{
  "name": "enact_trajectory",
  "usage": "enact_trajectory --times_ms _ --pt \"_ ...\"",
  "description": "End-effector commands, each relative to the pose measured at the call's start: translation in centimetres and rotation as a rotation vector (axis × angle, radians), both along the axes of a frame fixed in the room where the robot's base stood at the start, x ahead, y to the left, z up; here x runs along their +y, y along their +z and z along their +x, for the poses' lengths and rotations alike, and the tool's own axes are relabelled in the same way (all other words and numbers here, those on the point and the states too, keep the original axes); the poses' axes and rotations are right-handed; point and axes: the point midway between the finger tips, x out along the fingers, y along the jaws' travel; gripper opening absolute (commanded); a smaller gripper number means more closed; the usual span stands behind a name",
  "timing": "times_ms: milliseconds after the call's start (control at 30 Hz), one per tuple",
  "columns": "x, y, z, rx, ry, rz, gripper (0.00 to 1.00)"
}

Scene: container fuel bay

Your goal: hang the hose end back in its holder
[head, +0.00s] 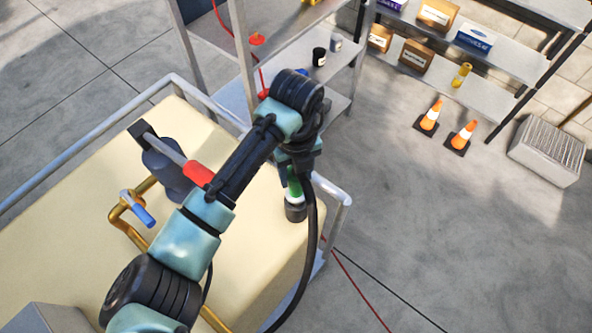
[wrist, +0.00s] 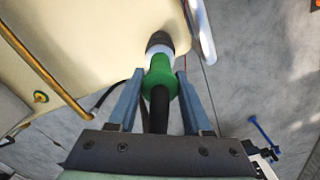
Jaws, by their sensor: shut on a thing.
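The hose end (wrist: 160,70) has a green body with a white collar and a black rear part. In the wrist view it lies between the two blue-grey fingers of my gripper (wrist: 156,80), which is shut on it. It also shows in the head view as a small green piece (head: 293,186) below my wrist. A dark grey cylinder (wrist: 160,41) sits at its far end, beside the cream tank. I cannot tell whether this is the holder or the hose end's own tip. The black hose (head: 311,240) curves down from my wrist.
The cream tank (head: 262,250) has a grey rail (head: 341,215), a blue-handled valve (head: 137,208) and a red-gripped lever (head: 198,172). Metal shelves (head: 318,90) stand behind. Two orange cones (head: 464,135) and a grey ribbed box (head: 547,150) stand right.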

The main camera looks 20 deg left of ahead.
Motion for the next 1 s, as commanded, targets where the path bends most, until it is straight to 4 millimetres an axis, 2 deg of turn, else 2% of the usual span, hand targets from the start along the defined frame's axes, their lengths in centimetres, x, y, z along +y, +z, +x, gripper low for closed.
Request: enact_trajectory --times_ms 600,1000 --pt "0.0 -1.9 0.0 -0.001 0.000 -0.001 0.00" --pt "0.0 -2.0 0.0 -0.001 0.000 -0.001 0.00"
